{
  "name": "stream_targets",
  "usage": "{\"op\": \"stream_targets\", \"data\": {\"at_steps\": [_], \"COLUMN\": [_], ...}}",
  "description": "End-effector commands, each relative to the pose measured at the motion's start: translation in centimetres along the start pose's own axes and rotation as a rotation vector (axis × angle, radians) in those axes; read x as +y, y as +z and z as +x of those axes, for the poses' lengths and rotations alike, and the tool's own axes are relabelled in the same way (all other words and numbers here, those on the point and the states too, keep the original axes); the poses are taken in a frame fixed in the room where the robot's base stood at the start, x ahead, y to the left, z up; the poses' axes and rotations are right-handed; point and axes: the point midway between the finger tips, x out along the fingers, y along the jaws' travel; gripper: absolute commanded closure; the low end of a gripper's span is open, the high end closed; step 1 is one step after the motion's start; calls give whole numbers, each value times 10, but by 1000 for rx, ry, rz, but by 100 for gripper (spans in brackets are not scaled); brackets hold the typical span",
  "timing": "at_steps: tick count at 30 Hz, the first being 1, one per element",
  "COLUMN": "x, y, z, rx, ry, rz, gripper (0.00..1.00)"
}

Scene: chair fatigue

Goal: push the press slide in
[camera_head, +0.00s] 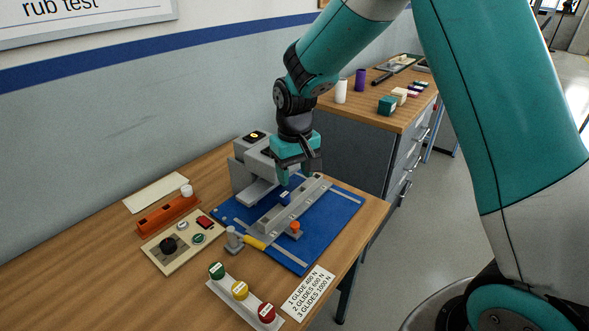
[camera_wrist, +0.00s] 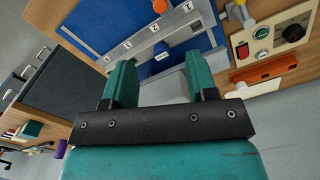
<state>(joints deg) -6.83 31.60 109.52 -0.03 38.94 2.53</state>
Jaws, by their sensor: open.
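The grey press (camera_head: 248,165) stands at the back of a blue base plate (camera_head: 325,222), by the wall. A long grey rail (camera_head: 270,224) runs diagonally across the plate in front of it. A small blue knob (camera_head: 285,197) sits at the rail, and an orange knob (camera_head: 295,227) stands on its near side. I cannot tell for sure which part is the press slide. My gripper (camera_head: 296,175) is open and empty, pointing down above the rail's far half. In the wrist view the blue knob (camera_wrist: 160,48) shows between and beyond my open fingers (camera_wrist: 160,75).
A yellow handle (camera_head: 254,242) lies at the rail's near end. A control panel (camera_head: 183,240), an orange block (camera_head: 167,212) and a strip of coloured buttons (camera_head: 242,293) stand to the left and front. A cabinet (camera_head: 365,140) with bottles and boxes stands behind.

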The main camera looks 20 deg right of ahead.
Motion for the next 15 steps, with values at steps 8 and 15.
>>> {"op": "stream_targets", "data": {"at_steps": [8,15], "x": [0,-1], "y": [0,1], "z": [-14,-15], "rx": [1,2], "ry": [0,-2], "rz": [0,-3], "gripper": [47,63]}}
